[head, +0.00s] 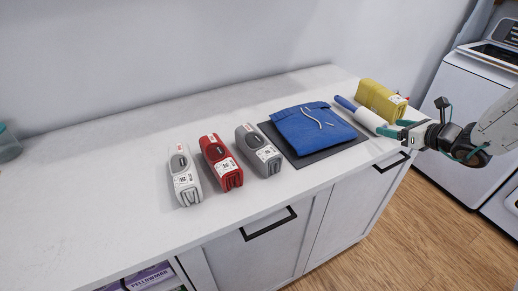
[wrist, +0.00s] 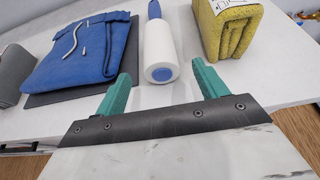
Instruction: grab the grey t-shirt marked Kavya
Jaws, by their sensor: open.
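A rolled grey t-shirt (head: 258,150) with a white tag lies on the counter, left of the blue folded garment. Its edge shows at the far left in the wrist view (wrist: 12,76). A paler, whitish-grey rolled shirt (head: 184,176) lies further left, with a red one (head: 221,163) between them. The names on the tags are too small to read. My gripper (head: 388,129) is open and empty at the counter's right front edge, well right of the grey shirt.
A blue folded garment (head: 312,129) with a drawstring lies on a dark mat (head: 325,152). A lint roller (head: 370,119) and a yellow folded cloth (head: 379,98) lie to its right. A white washer or dryer (head: 470,95) stands at right. The counter's left part is mostly clear.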

